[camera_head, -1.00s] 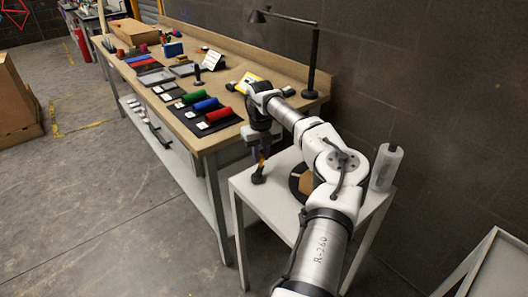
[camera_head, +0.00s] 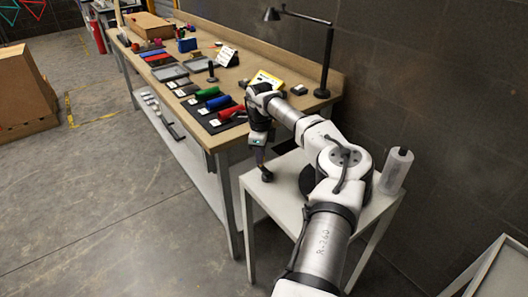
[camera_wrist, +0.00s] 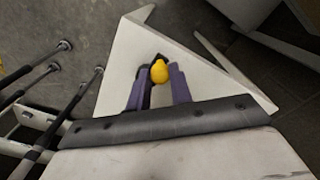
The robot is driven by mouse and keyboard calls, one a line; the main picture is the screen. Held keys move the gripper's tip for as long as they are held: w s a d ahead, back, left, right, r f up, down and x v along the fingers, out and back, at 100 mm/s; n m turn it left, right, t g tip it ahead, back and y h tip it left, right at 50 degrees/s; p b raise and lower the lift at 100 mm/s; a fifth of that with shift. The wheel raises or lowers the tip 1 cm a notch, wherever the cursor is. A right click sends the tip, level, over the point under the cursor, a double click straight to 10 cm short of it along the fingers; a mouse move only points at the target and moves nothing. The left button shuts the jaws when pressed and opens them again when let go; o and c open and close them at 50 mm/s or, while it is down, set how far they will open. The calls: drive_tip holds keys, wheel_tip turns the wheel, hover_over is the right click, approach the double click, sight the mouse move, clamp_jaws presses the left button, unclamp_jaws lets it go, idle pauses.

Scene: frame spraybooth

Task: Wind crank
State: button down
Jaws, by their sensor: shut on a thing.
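A yellow rounded knob (camera_wrist: 160,71), apparently the crank's handle, sits between the two purple fingers of my gripper (camera_wrist: 157,84) in the wrist view. My gripper is shut on it. In the head view my gripper (camera_head: 262,160) points down over the near left corner of a small white table (camera_head: 262,196). A small dark end (camera_head: 267,175) shows just below the fingers; the knob itself is hidden there. A dark round thing (camera_head: 307,181) stands on the table behind my arm, mostly covered. I cannot see how it joins the knob.
A clear bottle-like roll (camera_head: 396,171) stands at the table's right side. A long workbench (camera_head: 222,138) with colored rolls, trays and a black lamp (camera_head: 326,60) runs behind. A dark block wall is at the right. Another white table (camera_head: 492,270) is at lower right.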

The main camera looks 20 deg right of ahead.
drive_tip(key=n, duration=0.1)
drive_tip(key=a+n, duration=0.1)
drive_tip(key=n, duration=0.2)
drive_tip(key=shift+s+a, duration=0.25)
drive_tip(key=shift+s, duration=0.15)
drive_tip(key=shift+s+a+n, duration=0.2)
drive_tip(key=shift+s+n, duration=0.05)
drive_tip(key=shift+n, duration=0.8)
drive_tip(key=shift+s+a+n, duration=0.2)
drive_tip(key=shift+s+n, duration=0.05)
drive_tip(key=shift+n, duration=0.8)
drive_tip(key=c, duration=1.3)
unclamp_jaws()
drive_tip(key=shift+o, duration=0.2)
wheel_tip(320, 180, up, 14)
drive_tip(key=b, duration=0.3)
